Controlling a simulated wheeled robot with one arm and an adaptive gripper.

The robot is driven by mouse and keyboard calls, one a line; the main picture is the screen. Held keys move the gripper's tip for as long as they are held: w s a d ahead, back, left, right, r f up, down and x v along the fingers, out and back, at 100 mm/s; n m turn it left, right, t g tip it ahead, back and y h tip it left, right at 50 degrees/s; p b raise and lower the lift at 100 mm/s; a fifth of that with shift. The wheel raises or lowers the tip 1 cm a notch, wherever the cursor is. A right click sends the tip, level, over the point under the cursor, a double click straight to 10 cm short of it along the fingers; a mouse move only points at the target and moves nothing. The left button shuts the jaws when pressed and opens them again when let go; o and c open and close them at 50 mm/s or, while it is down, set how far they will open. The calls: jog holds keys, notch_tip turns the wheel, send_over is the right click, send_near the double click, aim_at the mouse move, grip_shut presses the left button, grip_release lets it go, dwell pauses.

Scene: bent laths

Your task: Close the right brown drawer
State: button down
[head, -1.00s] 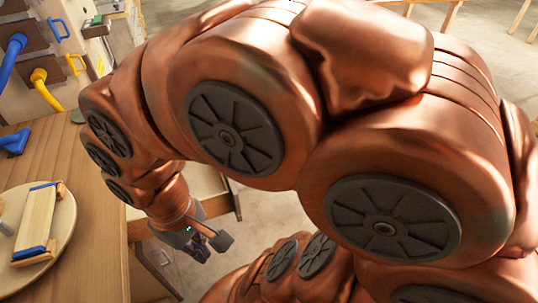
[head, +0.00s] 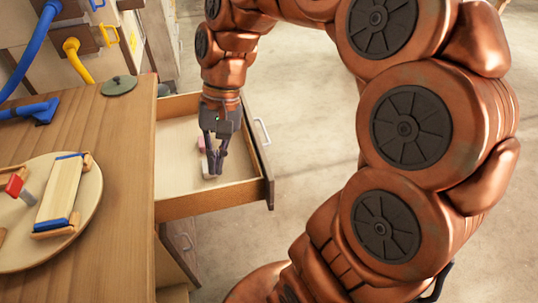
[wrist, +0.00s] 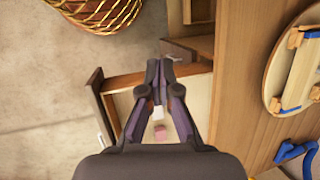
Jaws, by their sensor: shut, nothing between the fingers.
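The brown drawer (head: 212,202) is pulled out from the right side of the wooden workbench, with a dark brown front (head: 258,165) and a pale handle (head: 263,132). A small pink block (wrist: 160,131) and a small white block (wrist: 157,112) lie inside it. My gripper (head: 213,172) points down over the drawer's interior, empty, with its fingertips together; its height above the drawer floor is hard to tell. In the wrist view my gripper (wrist: 160,66) also shows over the drawer, hiding part of it.
The workbench top (head: 120,150) holds a round board (head: 92,205) with a wooden clamp piece and a blue tool (head: 32,110). A woven basket (wrist: 100,12) stands on the floor. Open concrete floor (head: 310,130) lies right of the drawer.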

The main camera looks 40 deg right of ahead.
jog(key=w+d+f+m+t+y+b, duration=0.1)
jog(key=w+d+f+m+y+b, duration=0.2)
jog(key=w+d, duration=0.35)
jog(key=w+d+f+m+t+y+b, duration=0.1)
jog(key=w+d+f+m+b, duration=0.2)
jog(key=w+d+m, duration=0.3)
jog(key=s+d+f+m+t+b, duration=0.1)
jog(key=d+f+m+b, duration=0.2)
jog(key=d, duration=0.4)
jog(key=s+d+f+m+t+b, duration=0.1)
jog(key=d+f+m, duration=0.2)
jog(key=d+f, duration=0.35)
jog(key=d+f+m+t+b, duration=0.1)
jog(key=d+f+m+t, duration=0.15)
jog(key=d, duration=0.65)
jog(key=w+a+f+b, duration=0.2)
jog(key=w+a+f, duration=0.2)
jog(key=a+f, duration=0.3)
jog(key=shift+a+g+y, duration=0.4)
jog(key=shift+a+g, duration=0.05)
jog(key=shift+a, duration=1.35)
